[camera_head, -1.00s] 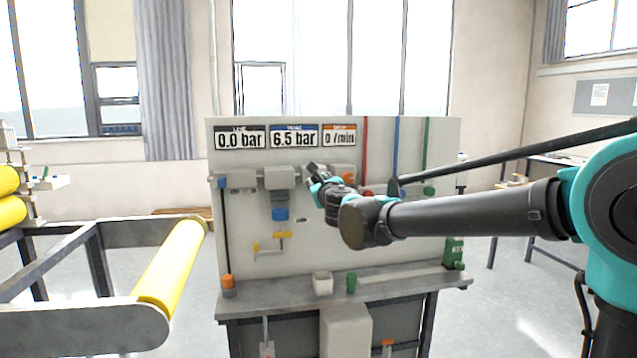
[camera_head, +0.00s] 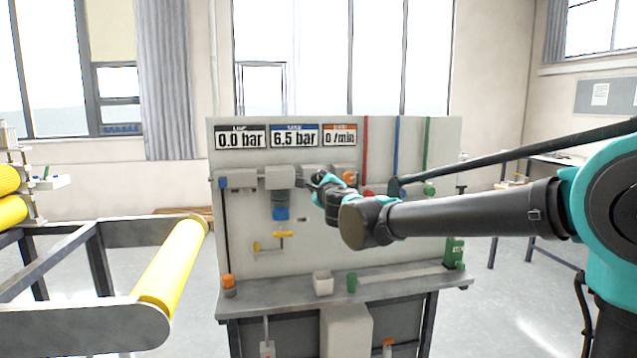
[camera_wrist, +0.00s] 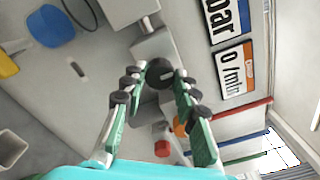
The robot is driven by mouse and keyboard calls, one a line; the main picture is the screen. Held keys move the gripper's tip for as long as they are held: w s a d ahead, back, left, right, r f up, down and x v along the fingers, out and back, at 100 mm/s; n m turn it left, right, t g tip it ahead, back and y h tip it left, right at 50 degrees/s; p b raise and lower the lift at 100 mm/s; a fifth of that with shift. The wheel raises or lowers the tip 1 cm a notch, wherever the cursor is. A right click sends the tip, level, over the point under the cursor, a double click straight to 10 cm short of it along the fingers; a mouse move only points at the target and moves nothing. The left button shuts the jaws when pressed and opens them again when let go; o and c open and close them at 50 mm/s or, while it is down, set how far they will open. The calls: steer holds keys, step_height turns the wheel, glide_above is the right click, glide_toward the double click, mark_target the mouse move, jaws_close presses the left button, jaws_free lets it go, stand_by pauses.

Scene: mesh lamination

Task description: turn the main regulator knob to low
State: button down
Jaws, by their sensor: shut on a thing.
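A round black knob (camera_wrist: 160,73) shows in the wrist view, on a grey block on the panel; I take it to be the main regulator knob. My gripper (camera_wrist: 158,78) has its two green, black-padded fingers on either side of it, shut on it. In the head view my gripper (camera_head: 318,181) is at the panel, right of a grey block (camera_head: 280,177), and hides the knob. I cannot read the knob's setting. The displays on the panel (camera_head: 340,245) read 0.0 bar (camera_head: 240,140), 6.5 bar (camera_head: 294,139) and 0 /min (camera_head: 339,138).
An orange knob (camera_head: 348,177) is close right of my gripper. A blue-bottomed bowl (camera_head: 281,213) and a yellow valve (camera_head: 282,234) hang below. A bench (camera_head: 400,285) with small containers runs along the panel's foot. A yellow roller (camera_head: 172,265) stands at the left.

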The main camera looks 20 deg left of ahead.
stand_by(0.4)
steer(key=c, duration=1.2)
jaws_free()
steer(key=shift+o, duration=0.2)
steer(key=shift+s, duration=0.1)
steer(key=v, duration=1.2)
steer(key=shift+f, duration=0.1)
